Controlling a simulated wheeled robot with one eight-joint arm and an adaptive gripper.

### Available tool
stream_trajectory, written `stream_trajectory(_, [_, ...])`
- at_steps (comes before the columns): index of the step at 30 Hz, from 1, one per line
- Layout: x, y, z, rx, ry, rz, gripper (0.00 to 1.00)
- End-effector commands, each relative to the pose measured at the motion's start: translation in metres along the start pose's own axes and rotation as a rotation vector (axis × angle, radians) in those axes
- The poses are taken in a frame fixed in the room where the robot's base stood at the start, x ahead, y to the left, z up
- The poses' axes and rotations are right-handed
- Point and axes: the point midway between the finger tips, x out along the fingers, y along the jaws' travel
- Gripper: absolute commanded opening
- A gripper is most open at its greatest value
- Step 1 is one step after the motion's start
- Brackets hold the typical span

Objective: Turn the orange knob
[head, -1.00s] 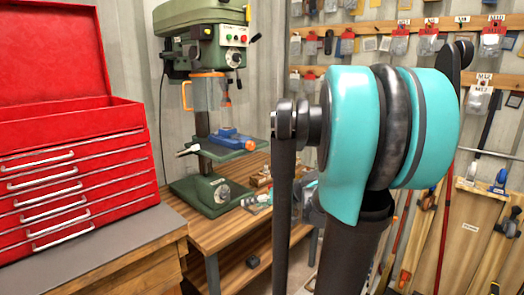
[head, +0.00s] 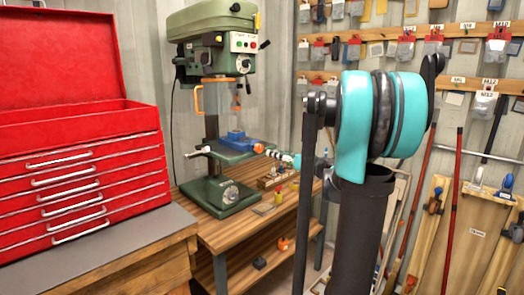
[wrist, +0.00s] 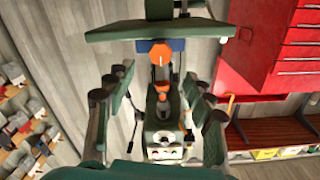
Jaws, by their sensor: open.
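The orange knob (head: 258,148) is at the right end of the blue vise (head: 236,136) on the green drill press (head: 214,70). The wrist view shows the knob (wrist: 160,53) as a round orange end in front of the blue vise (wrist: 172,44), upper middle. My gripper (wrist: 157,80) is open, with dark fingers on the left and right; the knob appears between and beyond the fingertips, with nothing held. In the head view my arm's far end is small and partly hidden beside the knob; I cannot tell the exact gap.
A red tool chest (head: 80,170) stands at left on a bench. A wooden bench (head: 225,228) carries the press, a small tray (head: 275,178) and loose items. The press has an orange-framed guard (head: 198,97). Wall racks (head: 410,80) and leaning boards (head: 470,235) are at right.

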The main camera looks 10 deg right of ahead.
Motion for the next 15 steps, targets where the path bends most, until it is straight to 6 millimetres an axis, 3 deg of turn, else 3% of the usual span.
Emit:
stream_trajectory(9, [0.062, -0.001, 0.001, 0.0, -0.001, -0.002, 0.54])
stream_trajectory(15, [0.084, 0.0, 0.0, 0.0, -0.001, -0.001, 0.54])
